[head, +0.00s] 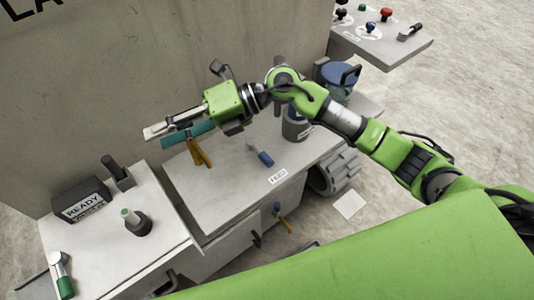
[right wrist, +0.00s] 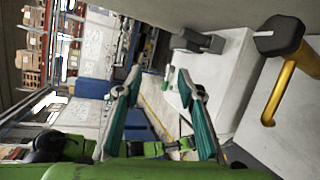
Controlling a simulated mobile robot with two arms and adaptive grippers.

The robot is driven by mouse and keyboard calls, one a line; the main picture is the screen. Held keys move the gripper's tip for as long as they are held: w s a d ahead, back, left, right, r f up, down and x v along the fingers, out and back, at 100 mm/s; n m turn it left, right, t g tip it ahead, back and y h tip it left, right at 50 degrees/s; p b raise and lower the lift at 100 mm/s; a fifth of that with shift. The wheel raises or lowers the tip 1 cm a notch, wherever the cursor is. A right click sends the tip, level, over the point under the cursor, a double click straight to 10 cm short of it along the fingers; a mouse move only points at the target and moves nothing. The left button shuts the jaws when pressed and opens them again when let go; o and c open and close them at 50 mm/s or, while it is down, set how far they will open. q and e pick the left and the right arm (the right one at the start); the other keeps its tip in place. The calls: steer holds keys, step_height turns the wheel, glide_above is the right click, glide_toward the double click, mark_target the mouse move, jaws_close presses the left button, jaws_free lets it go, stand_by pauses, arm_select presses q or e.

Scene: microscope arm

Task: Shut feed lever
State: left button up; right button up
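A blue-handled lever (head: 262,155) stands on the middle bench top, just behind a small white label (head: 278,176) that seems to read FEED, though it is blurred. A yellow lever (head: 201,153) stands farther left on the same bench, close below my right gripper in the picture. A yellow bar with a black knob (right wrist: 287,78) shows at the right edge of the right wrist view, outside the fingers. My right gripper (head: 153,140) is above the left part of the bench; in the right wrist view its teal fingers (right wrist: 158,76) are apart with nothing between them. My left gripper is out of view.
A READY box (head: 80,203), a dark knob (head: 135,221) and a green-handled lever (head: 62,275) are on the left bench. A dark canister (head: 296,127) and a blue-lidded pot (head: 340,77) stand right of the blue lever. A concrete wall (head: 160,60) rises behind.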

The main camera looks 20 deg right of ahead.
steer(key=w+d+f+n+h, duration=0.2)
steer(key=d+f+h, duration=0.4)
steer(key=d+f, duration=0.15)
steer(key=m+g+h, duration=0.1)
steer(key=h, duration=0.6)
glide_toward(267, 157)
steer(key=f, duration=0.3)
steer(key=a+f+p, duration=0.1)
steer(key=f, duration=0.2)
steer(key=f+p, duration=0.1)
steer(key=f, duration=0.2)
steer(key=shift+s+a, duration=0.25)
steer(key=shift+a, duration=0.05)
jaws_close()
